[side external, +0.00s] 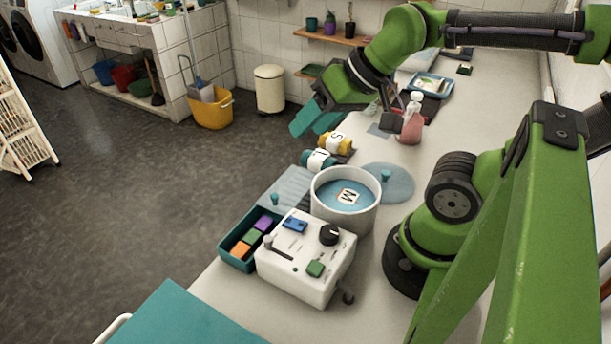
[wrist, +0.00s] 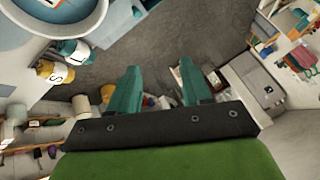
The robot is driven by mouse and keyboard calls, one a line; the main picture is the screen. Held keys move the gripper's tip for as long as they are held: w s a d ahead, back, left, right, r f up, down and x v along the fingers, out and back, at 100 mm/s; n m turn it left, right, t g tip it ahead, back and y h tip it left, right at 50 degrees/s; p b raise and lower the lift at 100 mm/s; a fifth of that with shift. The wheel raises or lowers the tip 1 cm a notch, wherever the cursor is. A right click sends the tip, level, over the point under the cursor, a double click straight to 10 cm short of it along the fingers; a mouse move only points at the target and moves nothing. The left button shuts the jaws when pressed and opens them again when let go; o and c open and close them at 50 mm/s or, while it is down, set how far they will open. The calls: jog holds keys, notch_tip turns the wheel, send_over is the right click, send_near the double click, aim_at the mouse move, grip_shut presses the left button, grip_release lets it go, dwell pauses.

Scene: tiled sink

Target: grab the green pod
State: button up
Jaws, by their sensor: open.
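A small green pod (side external: 253,237) lies in a teal box (side external: 234,264) at the front left of the counter, between a purple pod (side external: 263,223) and an orange pod (side external: 241,250). The green pod does not show in the wrist view.
A white control box (side external: 300,277) with knobs and a green square piece (side external: 315,268) stands right beside the teal box.

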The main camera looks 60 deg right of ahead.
jog(key=shift+c, duration=0.7)
jog(key=n+g+h, duration=0.2)
jog(key=n+g, duration=0.5)
jog(key=n, duration=1.5)
send_over(252, 236)
notch_tip(252, 236, down, 8)
jog(key=r, duration=0.1)
notch_tip(252, 236, down, 17)
jog(key=shift+r, duration=0.2)
